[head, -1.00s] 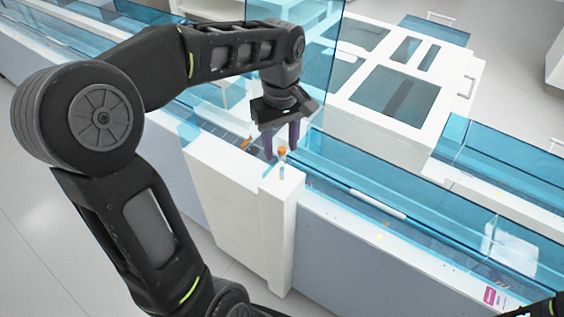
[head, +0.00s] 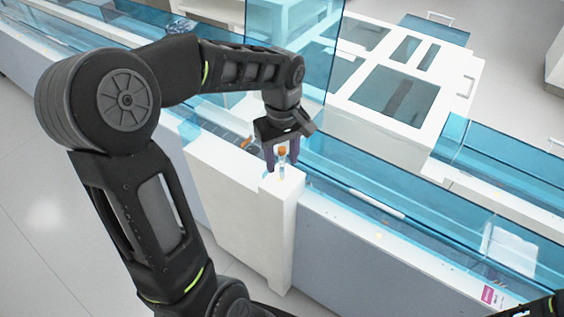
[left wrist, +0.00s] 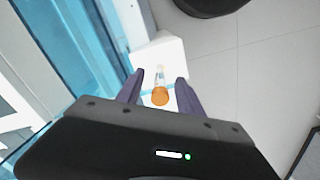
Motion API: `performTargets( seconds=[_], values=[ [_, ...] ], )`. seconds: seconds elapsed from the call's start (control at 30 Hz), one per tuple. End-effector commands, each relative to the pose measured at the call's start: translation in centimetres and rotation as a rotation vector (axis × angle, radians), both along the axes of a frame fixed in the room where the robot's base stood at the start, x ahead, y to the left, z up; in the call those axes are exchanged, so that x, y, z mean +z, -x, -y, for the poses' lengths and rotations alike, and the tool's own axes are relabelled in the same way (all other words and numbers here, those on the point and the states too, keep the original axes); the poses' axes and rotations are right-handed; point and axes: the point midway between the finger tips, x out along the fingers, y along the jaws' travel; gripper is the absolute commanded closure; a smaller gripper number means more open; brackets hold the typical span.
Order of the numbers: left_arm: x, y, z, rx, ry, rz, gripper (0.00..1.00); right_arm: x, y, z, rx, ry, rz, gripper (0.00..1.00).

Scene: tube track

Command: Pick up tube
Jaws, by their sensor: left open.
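A small clear tube with an orange cap (head: 282,163) stands upright on top of the white pedestal (head: 283,195) beside the track. My left gripper (head: 282,164) is open, pointing down, with its two purple fingers around the upper part of the tube in the head view. In the left wrist view the orange-capped tube (left wrist: 160,93) shows in the gap between the open fingers (left wrist: 163,88), apart from both. My right gripper is not in view; only a dark bit of arm shows at the bottom right corner of the head view.
A track with blue transparent walls (head: 375,195) runs past the pedestal. Another orange-capped item (head: 246,142) lies in the track left of my gripper. A tall blue panel (head: 318,60) and a white machine (head: 390,90) stand behind.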

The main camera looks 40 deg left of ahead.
Motion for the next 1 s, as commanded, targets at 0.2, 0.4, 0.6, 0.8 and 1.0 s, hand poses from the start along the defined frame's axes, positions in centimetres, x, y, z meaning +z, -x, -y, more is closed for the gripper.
performTargets(
  seconds=[0.2, 0.4, 0.6, 0.8, 1.0],
  values=[
    [0.04, -0.01, 0.00, 0.000, 0.000, 0.000, 0.56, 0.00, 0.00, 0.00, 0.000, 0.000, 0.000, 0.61],
    [0.04, -0.01, 0.00, 0.000, 0.000, 0.000, 0.68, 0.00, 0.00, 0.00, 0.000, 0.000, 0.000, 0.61],
    [0.04, 0.00, 0.01, 0.000, 0.000, 0.000, 0.85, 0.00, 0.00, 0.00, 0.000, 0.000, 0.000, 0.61],
    [0.04, 0.00, 0.01, 0.000, 0.000, 0.000, 1.00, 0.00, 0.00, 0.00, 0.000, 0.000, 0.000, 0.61],
    [0.04, 0.00, 0.01, 0.000, 0.000, 0.000, 1.00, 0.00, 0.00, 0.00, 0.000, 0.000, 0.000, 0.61]
  ],
)
